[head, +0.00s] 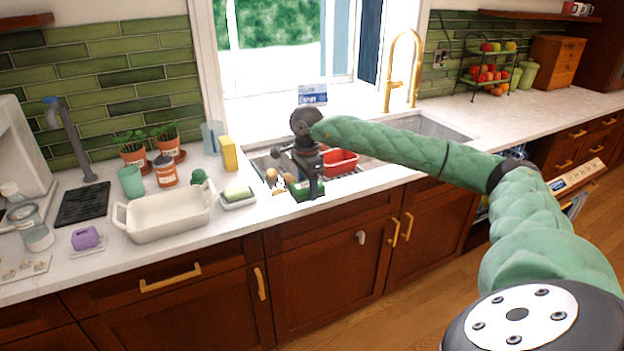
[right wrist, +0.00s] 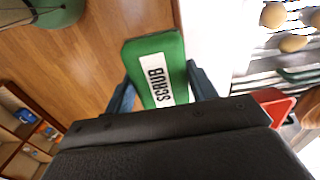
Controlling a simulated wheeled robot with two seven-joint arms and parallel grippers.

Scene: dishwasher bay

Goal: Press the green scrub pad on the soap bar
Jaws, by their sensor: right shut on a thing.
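The green scrub pad (right wrist: 156,62), with a white label reading SCRUB, is between the fingers of my right gripper (right wrist: 160,92) in the right wrist view. In the head view the right gripper (head: 309,186) points down at the counter's front edge by the sink, and a bit of the green pad (head: 303,194) shows beside its fingers. A pale green soap bar (head: 238,192) lies on a small white dish (head: 240,203) to the left of the gripper, apart from the pad. My left gripper is not in view.
A white baking dish (head: 168,220) stands left of the soap dish. A yellow sponge (head: 229,153) and a dark green round thing (head: 199,177) stand behind it. A purple block (head: 85,238) lies farther left. The sink holds a red container (head: 340,161).

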